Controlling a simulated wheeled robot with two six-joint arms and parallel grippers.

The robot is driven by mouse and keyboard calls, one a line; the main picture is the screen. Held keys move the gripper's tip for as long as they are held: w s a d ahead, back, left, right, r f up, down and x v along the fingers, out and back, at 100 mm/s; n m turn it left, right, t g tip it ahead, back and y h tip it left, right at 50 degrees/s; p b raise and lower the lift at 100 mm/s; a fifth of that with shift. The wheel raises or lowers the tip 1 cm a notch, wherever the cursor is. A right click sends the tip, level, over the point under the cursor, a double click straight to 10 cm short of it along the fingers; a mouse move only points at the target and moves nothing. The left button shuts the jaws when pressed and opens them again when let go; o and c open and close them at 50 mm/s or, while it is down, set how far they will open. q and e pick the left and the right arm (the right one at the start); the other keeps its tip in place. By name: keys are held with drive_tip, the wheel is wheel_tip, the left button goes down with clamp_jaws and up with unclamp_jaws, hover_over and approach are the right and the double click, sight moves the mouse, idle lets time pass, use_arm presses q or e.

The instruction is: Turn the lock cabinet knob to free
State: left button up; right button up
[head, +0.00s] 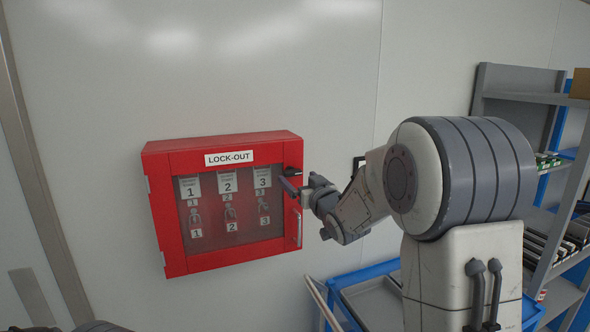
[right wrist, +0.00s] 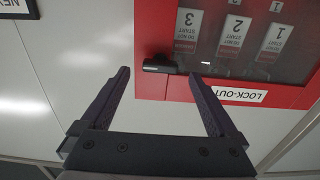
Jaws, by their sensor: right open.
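The red lock-out cabinet (head: 170,240) hangs on the wall in the head view, its windowed door closed. Inside, numbered tags 1 to 3 show through the glass. Its black knob (head: 292,171) is at the upper right of the door. In the right wrist view the cabinet (right wrist: 153,30) appears upside down, and the knob (right wrist: 160,66) lies crosswise between the fingertips. My right gripper (head: 287,187) is at the knob; in the right wrist view (right wrist: 160,73) it is open, with gaps visible on both sides. Contact is not visible. My left gripper is not in view.
A silver door handle (head: 299,228) is just below my right gripper. A blue cart (head: 350,275) stands below right, and a grey shelf unit (head: 520,97) with items stands at the far right. The wall left of the cabinet is clear.

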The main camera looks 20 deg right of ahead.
sight(294, 174)
drive_tip(key=shift+w+a+p, duration=0.1)
drive_tip(key=shift+w+p, duration=0.4)
drive_tip(key=shift+w, duration=1.05)
drive_tip(key=shift+c, duration=0.3)
drive_tip(key=c, duration=1.3)
drive_tip(key=shift+f+n+b, duration=0.15)
drive_tip(key=shift+n+b, duration=0.15)
drive_tip(key=shift+b, duration=0.45)
drive_tip(key=n+b, duration=0.9)
drive_tip(key=b, duration=0.2)
drive_tip(key=shift+f+b, duration=0.1)
drive_tip(key=shift+b, duration=0.3)
drive_tip(key=n+b, duration=0.2)
drive_tip(key=n, duration=0.1)
drive_tip(key=shift+n+b, duration=0.3)
drive_tip(key=shift+n, duration=0.1)
drive_tip(key=shift+r+n+b, duration=0.2)
drive_tip(key=shift+n+b, duration=0.85)
drive_tip(key=shift+n, duration=0.85)
